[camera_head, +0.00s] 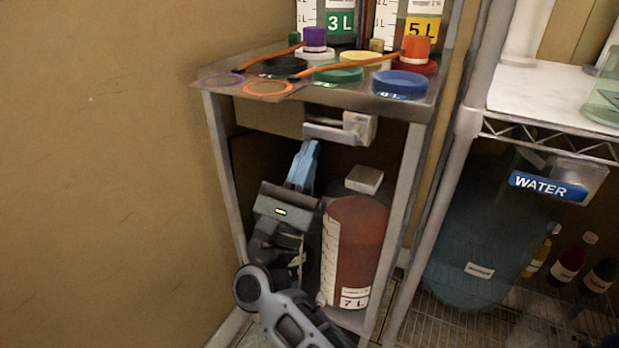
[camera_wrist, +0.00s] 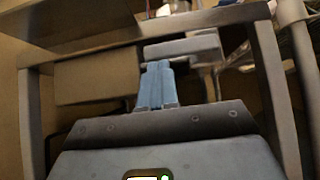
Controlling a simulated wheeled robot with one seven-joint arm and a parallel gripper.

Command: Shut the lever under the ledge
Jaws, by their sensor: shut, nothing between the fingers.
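A pale grey metal lever (camera_head: 328,131) sits under the front edge of the ledge (camera_head: 345,97) of a metal stand, running left from a squarish block (camera_head: 360,127). It also shows in the wrist view (camera_wrist: 183,46), lying crosswise just beyond my fingertips. My gripper (camera_head: 309,146) points up at the lever's left part from below, its blue fingers together and empty. In the wrist view my gripper (camera_wrist: 157,66) has its tips close under the lever's left half. I cannot tell whether they touch it.
A large brown-red 7 L bottle (camera_head: 358,240) stands under the ledge, right of my arm. Colored lids, caps and orange tubes lie on the ledge. The stand's legs (camera_head: 403,195) flank the opening. A blue WATER container (camera_head: 480,240) is at right.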

